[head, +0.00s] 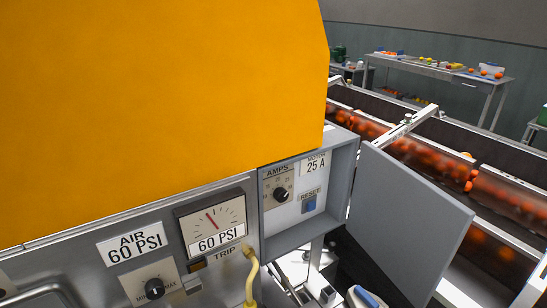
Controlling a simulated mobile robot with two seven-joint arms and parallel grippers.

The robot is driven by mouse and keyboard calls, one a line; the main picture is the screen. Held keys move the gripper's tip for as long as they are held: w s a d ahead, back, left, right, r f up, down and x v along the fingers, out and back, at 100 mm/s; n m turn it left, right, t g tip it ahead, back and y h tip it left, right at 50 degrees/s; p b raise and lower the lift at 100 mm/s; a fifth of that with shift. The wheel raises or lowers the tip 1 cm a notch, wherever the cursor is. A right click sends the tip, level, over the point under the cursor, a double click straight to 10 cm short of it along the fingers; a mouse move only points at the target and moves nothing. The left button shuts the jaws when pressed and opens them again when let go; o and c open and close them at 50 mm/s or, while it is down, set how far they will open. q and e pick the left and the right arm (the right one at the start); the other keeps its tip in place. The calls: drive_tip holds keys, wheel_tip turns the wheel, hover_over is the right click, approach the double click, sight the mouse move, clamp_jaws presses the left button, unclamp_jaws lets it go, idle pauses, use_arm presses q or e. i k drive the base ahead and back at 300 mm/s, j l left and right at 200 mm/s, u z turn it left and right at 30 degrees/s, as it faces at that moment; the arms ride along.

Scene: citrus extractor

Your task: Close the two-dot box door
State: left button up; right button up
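A grey control box (347,185) on the front of the machine stands open. Its grey door (408,222) is hinged on the box's right edge and swung wide out to the right. Inside the box are an AMPS knob (282,194), a MOTOR 25 A label (315,164) and a blue RESET button (309,204). I see no dot marks on the box or door from here.
A large orange housing (150,100) fills the upper left. A pressure gauge (213,222), an AIR 60 PSI label (132,245) and a yellow hose (251,278) are left of the box. Behind the door, a conveyor (430,160) carries oranges. A table (440,68) stands far back.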

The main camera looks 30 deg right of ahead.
sight(413, 230)
drive_tip(key=k+l+z, duration=0.1)
drive_tip(key=l, duration=0.2)
drive_tip(key=k+l, duration=0.2)
drive_tip(key=l, duration=0.15)
drive_tip(key=k+l+z, duration=0.15)
drive_tip(key=l, duration=0.15)
drive_tip(key=k+l, duration=0.1)
drive_tip(key=l, duration=0.25)
drive_tip(key=z, duration=0.05)
